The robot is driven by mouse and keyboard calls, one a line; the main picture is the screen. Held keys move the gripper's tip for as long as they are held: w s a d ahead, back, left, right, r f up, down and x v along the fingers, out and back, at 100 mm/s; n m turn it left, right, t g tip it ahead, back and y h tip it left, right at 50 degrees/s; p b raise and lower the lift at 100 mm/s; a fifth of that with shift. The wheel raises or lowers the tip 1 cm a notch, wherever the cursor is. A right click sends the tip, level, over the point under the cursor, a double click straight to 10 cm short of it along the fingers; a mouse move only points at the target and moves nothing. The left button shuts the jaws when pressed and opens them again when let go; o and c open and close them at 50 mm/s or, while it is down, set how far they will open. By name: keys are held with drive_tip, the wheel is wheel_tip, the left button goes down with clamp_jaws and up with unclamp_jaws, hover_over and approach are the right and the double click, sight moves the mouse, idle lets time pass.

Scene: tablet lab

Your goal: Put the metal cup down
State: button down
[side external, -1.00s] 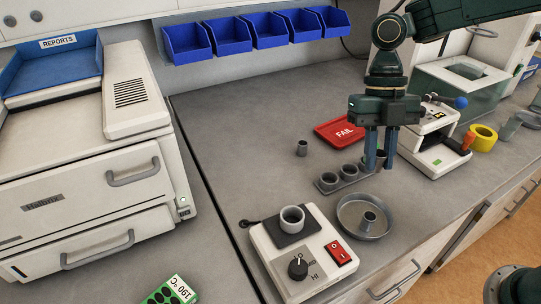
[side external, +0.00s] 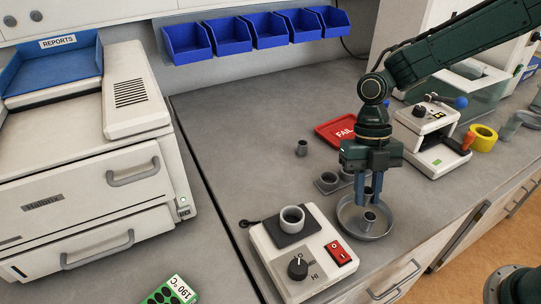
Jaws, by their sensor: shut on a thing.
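My gripper (side external: 368,199) points straight down over the round metal dish (side external: 346,228). Its blue fingers are shut on a small grey metal cup (side external: 368,193), mostly hidden between them. The held cup is just above a short grey post or cup (side external: 369,218) in the middle of the dish. I cannot tell whether they touch.
A small rack (side external: 328,182) with grey cups stands behind the dish, partly hidden by my gripper. A hotplate (side external: 317,273) bearing a grey cup (side external: 292,217) is at front left. A red FAIL tray (side external: 337,133) and a lone small cup (side external: 301,148) lie behind.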

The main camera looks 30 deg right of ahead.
drive_tip(key=shift+f, duration=1.3)
drive_tip(key=shift+f, duration=0.15)
drive_tip(key=c, duration=1.3)
unclamp_jaws()
drive_tip(key=v, duration=1.2)
drive_tip(key=shift+r, duration=0.25)
